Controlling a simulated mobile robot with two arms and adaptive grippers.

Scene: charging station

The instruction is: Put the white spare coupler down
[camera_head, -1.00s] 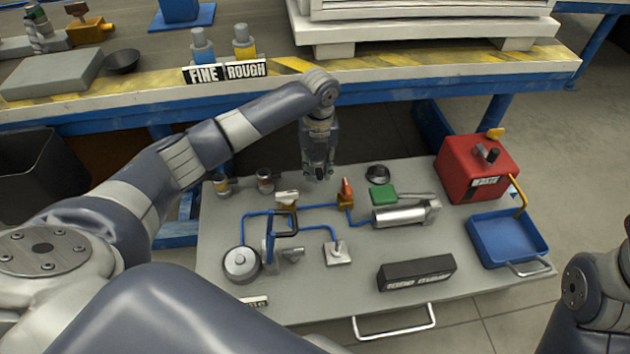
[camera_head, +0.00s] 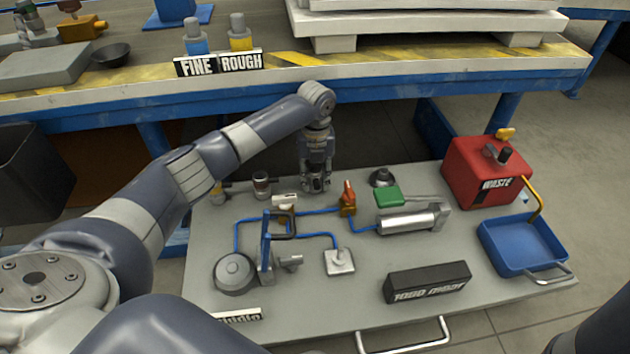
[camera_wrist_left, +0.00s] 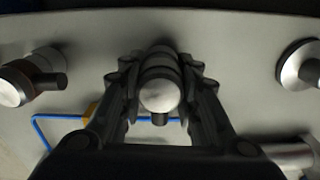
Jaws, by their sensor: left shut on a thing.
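My left gripper (camera_head: 315,184) is shut on the spare coupler, over the back edge area of the grey cart top (camera_head: 450,235). In the left wrist view the coupler (camera_wrist_left: 160,95) shows a pale round end between the fingers (camera_wrist_left: 158,75), with a dark stub under it. In the head view the fingers mostly hide the coupler. It looks close to the cart top; I cannot tell whether it touches. My right gripper is not in view.
Another coupler (camera_head: 261,186) stands left of the gripper, and a round dark-based fitting (camera_head: 383,177) right of it. In front are blue pipes (camera_head: 318,233), an orange valve (camera_head: 348,200) and a green-handled tool (camera_head: 388,196). A red waste box (camera_head: 485,172) stands at right.

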